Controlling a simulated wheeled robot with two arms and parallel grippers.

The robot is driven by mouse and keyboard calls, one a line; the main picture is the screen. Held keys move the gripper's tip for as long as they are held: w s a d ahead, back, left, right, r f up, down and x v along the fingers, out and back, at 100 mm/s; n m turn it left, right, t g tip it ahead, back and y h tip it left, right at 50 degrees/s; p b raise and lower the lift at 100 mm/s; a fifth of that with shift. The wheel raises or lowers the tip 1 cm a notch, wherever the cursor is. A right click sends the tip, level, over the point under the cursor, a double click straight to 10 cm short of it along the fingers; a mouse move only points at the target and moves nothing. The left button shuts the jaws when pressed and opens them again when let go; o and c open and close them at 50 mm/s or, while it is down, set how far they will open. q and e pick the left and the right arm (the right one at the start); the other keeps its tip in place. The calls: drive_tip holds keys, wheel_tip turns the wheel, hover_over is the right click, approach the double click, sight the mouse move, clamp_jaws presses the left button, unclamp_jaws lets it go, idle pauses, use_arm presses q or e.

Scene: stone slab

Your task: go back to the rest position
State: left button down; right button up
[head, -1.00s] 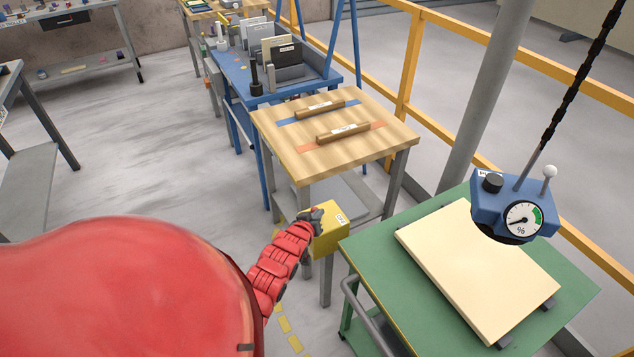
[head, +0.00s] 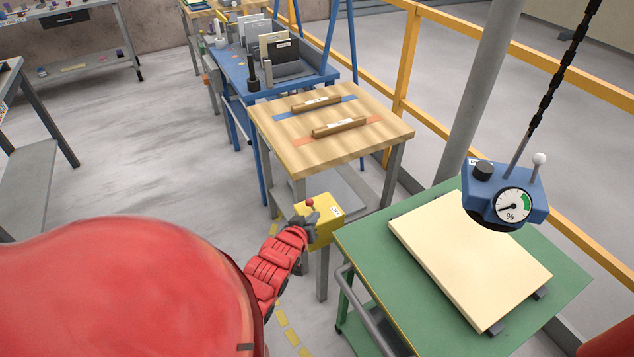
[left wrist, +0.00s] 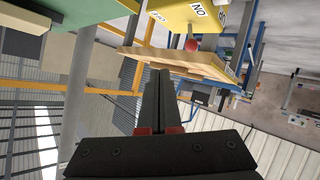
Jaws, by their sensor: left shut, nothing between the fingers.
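My left gripper (head: 302,224) is at the end of my red left arm, close beside a yellow box (head: 326,218) with a red button (head: 310,202) on it. In the left wrist view the two dark fingers (left wrist: 163,75) are closed together with nothing between them. The red button (left wrist: 191,44) and the yellow box (left wrist: 180,12) show beyond the fingertips, apart from them. My right gripper is not in view.
A wooden-topped table (head: 350,150) with two labelled bars stands behind the yellow box. A green cart (head: 365,250) bearing a cream slab (head: 470,262) is at the right. A blue gauge unit (head: 505,190) hangs on a chain above it. The floor (head: 110,180) at the left is clear.

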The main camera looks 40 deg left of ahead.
use_arm(q)
drive_tip(key=shift+s+d+r, duration=0.2)
drive_tip(key=shift+s+r, duration=0.1)
drive_tip(key=shift+r, duration=0.05)
idle(0.4)
